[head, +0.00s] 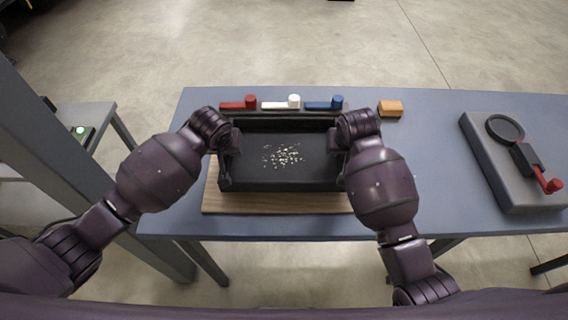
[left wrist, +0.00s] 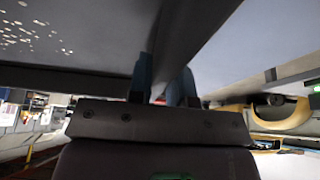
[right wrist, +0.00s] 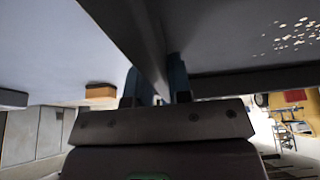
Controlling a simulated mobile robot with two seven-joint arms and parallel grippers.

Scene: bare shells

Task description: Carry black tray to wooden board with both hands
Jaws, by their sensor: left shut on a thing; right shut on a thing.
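The black tray (head: 250,178) is in the middle of the head view, over the wooden board (head: 280,203), whose front strip shows below it. Small pale bits (head: 284,156) lie scattered on the tray floor. My left gripper (head: 232,142) is shut on the tray's left wall. My right gripper (head: 342,140) is shut on its right wall. In the left wrist view (left wrist: 165,90) and the right wrist view (right wrist: 158,90) the fingers straddle a wall. I cannot tell whether the tray touches the board.
Red (head: 238,104), white (head: 282,104) and blue (head: 325,104) handled items lie behind the tray on the blue-grey table (head: 430,190). Table between is clear.

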